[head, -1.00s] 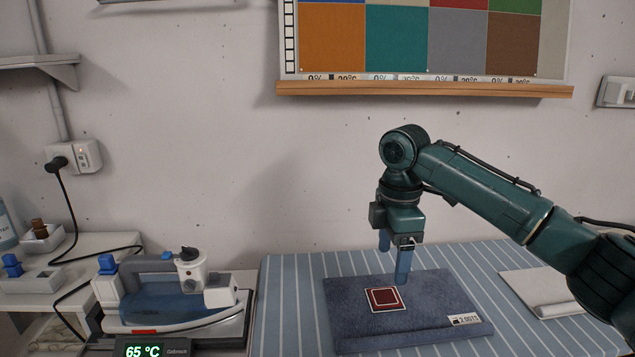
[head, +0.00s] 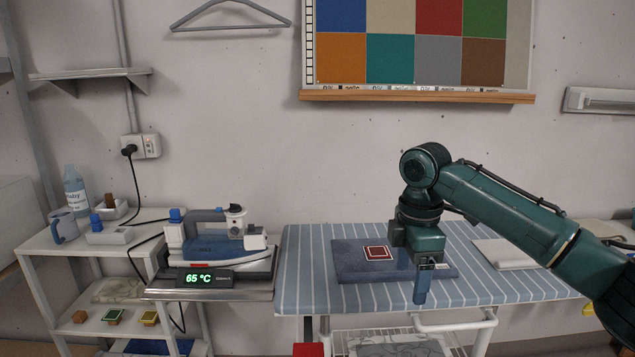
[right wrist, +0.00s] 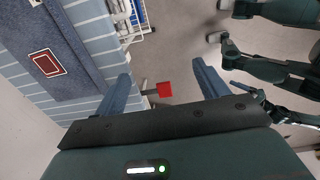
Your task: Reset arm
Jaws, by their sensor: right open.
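My right gripper (head: 413,280) points straight down over the front part of the ironing board (head: 303,270). It is open and empty, with blue fingers, and also shows in the right wrist view (right wrist: 162,80). A folded dark blue cloth (head: 350,264) lies on the striped board, with a red, white-edged patch (head: 377,253) on it. The gripper stands in front and to the right of the patch, apart from it.
A blue-and-white iron (head: 215,245) sits on its stand, which reads 65 °C, left of the board. A white shelf unit (head: 60,245) stands further left. A light folded cloth (head: 503,254) lies at the board's right. Floor shows beyond the board's edge in the wrist view.

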